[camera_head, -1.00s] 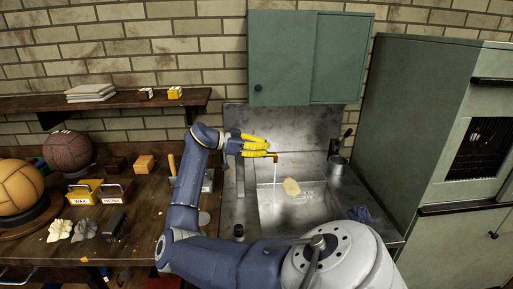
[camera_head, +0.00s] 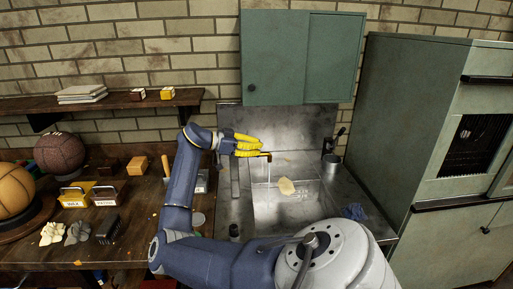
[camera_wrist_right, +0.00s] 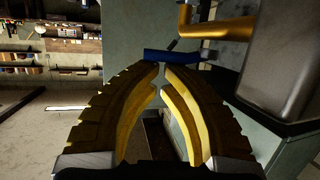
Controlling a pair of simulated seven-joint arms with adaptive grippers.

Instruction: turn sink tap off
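The sink tap's brass spout (camera_head: 267,154) is at the back of the metal sink (camera_head: 243,205), with a thin stream of water (camera_head: 268,172) falling from it. In the right wrist view the brass spout (camera_wrist_right: 215,30) is at upper right, and a blue tap handle (camera_wrist_right: 172,56) lies just beyond my fingertips. My right gripper (camera_head: 262,147) has yellow fingers beside the spout. In the wrist view its fingertips (camera_wrist_right: 161,66) nearly meet, with nothing seen held between them. Whether they touch the handle I cannot tell. My left gripper is not in view.
A green wall cabinet (camera_head: 300,60) hangs above the sink. A metal cup (camera_head: 331,165) stands at its right rear, and a blue cloth (camera_head: 355,212) lies at its right edge. A tall green cabinet (camera_head: 415,120) is at right.

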